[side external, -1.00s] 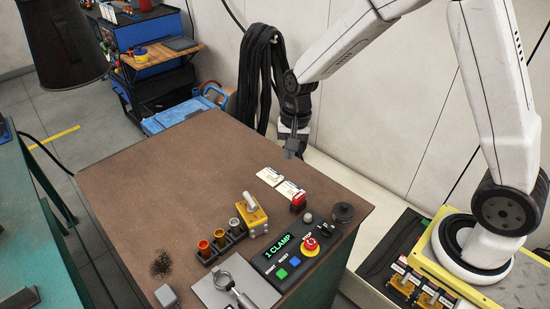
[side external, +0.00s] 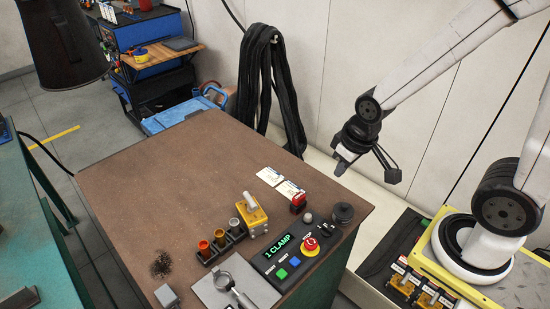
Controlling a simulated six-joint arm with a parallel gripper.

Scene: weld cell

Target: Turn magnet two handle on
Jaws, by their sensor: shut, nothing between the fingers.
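A yellow block with a grey lever (side external: 253,209) stands on the brown table. My gripper (side external: 341,168) is shut and empty, in the air beyond the table's right edge. It is well above and to the left of the two units.
A control box (side external: 292,256) reading "1 CLAMP", with an emergency stop (side external: 310,244), sits at the brown table's (side external: 165,165) right corner. Cups in a rack (side external: 220,243) stand left of it. Black cables (side external: 262,85) hang on the wall. The table's far half is clear.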

